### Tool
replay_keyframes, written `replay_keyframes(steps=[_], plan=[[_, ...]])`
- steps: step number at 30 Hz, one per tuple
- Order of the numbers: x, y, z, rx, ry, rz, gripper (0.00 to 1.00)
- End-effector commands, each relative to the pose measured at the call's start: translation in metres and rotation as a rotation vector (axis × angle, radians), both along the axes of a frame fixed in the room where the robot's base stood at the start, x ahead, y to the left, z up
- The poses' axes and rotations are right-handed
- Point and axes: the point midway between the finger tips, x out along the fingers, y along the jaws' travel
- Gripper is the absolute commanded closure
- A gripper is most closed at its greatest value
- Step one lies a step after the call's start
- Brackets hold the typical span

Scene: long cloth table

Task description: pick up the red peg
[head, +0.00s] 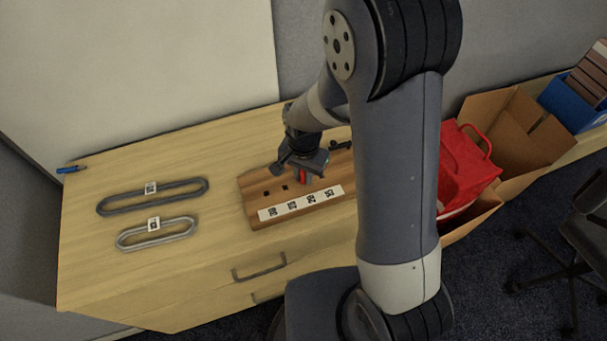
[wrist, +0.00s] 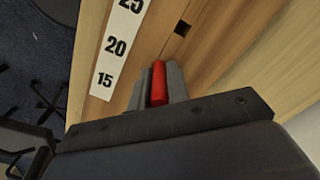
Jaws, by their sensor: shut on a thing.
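The red peg (wrist: 159,84) is between the two grey fingers of my gripper (wrist: 158,88) in the wrist view, and the fingers are shut on it. In the head view, the red peg (head: 303,175) shows as a small red patch just below my gripper (head: 301,172), over the wooden board (head: 258,207). The board has square holes and a white strip of numbers (head: 300,203) along its front. I cannot tell whether the peg's lower end is in a hole or clear of the board.
Two oval rings, one dark (head: 122,207) and one light grey (head: 157,240), lie left of the board. A blue pen (head: 70,169) lies at the far left. A cardboard box (head: 502,128) with a red bag (head: 465,170) stands right. Wood between rings and board is clear.

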Motion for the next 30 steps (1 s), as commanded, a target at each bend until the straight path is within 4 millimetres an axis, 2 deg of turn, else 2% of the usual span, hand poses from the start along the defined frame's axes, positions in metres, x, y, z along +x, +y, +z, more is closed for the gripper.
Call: replay_keyframes(steps=[9,13,17,24,30], plan=[[0.0,0.0,0.001,0.0,0.0,0.0,1.0],[0.001,0.0,0.008,0.001,-0.003,0.0,1.0],[0.001,0.0,0.027,0.002,-0.005,0.0,1.0],[0.001,0.0,0.071,0.002,-0.006,0.0,1.0],[0.001,0.0,0.095,0.001,-0.003,0.0,1.0]])
